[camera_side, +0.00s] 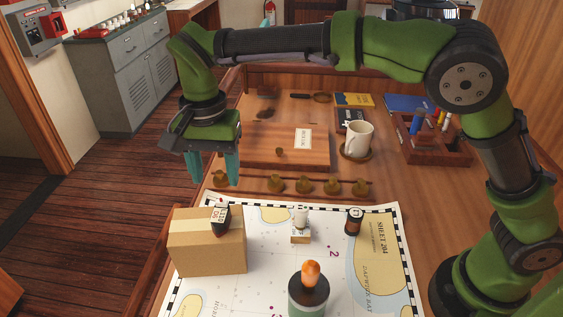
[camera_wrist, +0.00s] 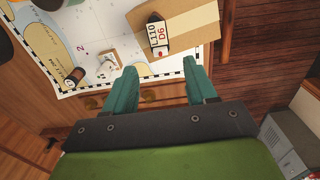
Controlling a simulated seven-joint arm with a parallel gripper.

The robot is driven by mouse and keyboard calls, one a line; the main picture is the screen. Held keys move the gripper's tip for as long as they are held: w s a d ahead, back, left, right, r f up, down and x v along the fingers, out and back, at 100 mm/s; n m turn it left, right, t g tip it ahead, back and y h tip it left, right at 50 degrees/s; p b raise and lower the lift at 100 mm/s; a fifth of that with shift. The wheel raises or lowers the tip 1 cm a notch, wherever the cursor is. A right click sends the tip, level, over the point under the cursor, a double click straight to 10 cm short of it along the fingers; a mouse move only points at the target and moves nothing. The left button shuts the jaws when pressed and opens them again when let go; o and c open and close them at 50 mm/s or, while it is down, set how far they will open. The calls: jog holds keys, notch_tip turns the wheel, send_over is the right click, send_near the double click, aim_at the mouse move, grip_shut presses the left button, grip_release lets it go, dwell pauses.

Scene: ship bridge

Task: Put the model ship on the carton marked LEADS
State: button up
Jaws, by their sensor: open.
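My gripper (camera_side: 225,180) is open and empty, pointing down above the desk's left edge, behind the large cardboard box. In the wrist view its teal fingertips (camera_wrist: 160,68) are apart with nothing between them. A small pale carton (camera_side: 300,236) stands on the chart with a white piece on or against it; it also shows in the wrist view (camera_wrist: 105,68). I cannot read LEADS on it. I cannot clearly make out a model ship.
A dark labelled cylinder (camera_side: 354,222) and a jar with an orange top (camera_side: 309,290) stand on the chart (camera_side: 345,280). Several brass knobs (camera_side: 304,186) line a rail behind. A mug (camera_side: 357,139) and a pen tray (camera_side: 435,152) are farther back.

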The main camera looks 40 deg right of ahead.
jog(key=s+d+r+n+t+y, duration=0.1)
jog(key=s+d+r, duration=0.3)
jog(key=d, duration=0.5)
jog(key=s+d+r+n+t+y, duration=0.1)
jog(key=s+d+r+t+y, duration=0.1)
jog(key=d+r, duration=0.45)
jog(key=s+d+f+n+t, duration=0.1)
jog(key=s+d+f+t, duration=0.1)
jog(key=s+d, duration=0.3)
jog(key=s+d+f+n+t+h, duration=0.1)
jog(key=s+d+f+n+t, duration=0.1)
jog(key=s+d+f, duration=0.2)
jog(key=s+d, duration=0.1)
jog(key=s, duration=0.1)
jog(key=shift+s+f, duration=0.3)
